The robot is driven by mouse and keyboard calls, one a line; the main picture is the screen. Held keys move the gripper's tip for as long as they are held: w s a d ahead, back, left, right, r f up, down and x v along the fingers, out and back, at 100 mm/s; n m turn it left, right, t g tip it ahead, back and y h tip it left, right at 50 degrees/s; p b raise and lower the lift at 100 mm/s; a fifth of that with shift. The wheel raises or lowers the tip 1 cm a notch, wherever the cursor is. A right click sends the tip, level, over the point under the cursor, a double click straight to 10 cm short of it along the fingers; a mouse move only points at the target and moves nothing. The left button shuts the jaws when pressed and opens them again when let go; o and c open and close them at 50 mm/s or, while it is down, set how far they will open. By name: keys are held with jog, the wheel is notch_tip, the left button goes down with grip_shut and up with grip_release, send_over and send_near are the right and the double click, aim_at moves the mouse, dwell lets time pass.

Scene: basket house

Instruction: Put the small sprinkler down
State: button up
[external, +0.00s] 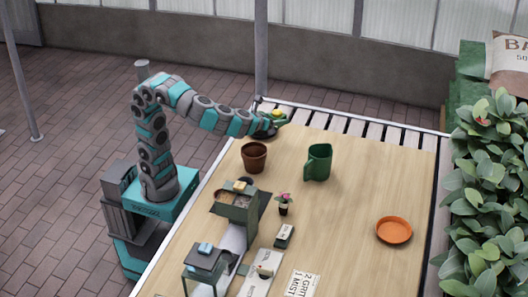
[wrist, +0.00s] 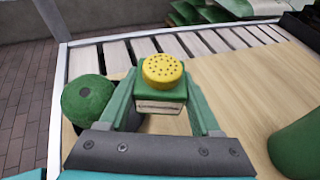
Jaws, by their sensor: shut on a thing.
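The small sprinkler (wrist: 163,72) has a round yellow head with dark holes on a green block-like body. My gripper (wrist: 160,98) is shut on it, with one green finger on each side of the body. In the external view my gripper (external: 272,120) is at the table's far left corner, near the slatted strip, and the sprinkler's yellow head (external: 277,112) shows there. I cannot tell whether the sprinkler touches the surface below. A rounded green thing (wrist: 88,102) with a dark spot is left of the fingers; I cannot tell whether it belongs to the sprinkler.
The wooden table (external: 350,210) has a slatted strip (external: 370,130) at its far end. A brown pot (external: 254,158) and a green jug (external: 318,162) stand nearby. An orange saucer (external: 393,230) lies right. Bare wood lies between jug and saucer. Small devices crowd the near left.

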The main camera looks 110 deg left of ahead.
notch_tip(320, 180, down, 2)
jog(key=w+a, duration=0.1)
jog(key=w, duration=0.4)
jog(key=w+a+f, duration=0.1)
jog(key=w, duration=0.4)
jog(key=w+a+p, duration=0.1)
jog(key=w, duration=0.4)
jog(key=shift+w+a+f, duration=0.25)
jog(key=shift+a+f, duration=0.05)
jog(key=shift+f, duration=1.85)
jog(key=shift+f, duration=0.1)
jog(key=o, duration=1.5)
jog(key=shift+d+r, duration=0.25)
jog(key=v, duration=1.1)
jog(key=shift+s+d, duration=0.15)
jog(key=shift+r, duration=0.1)
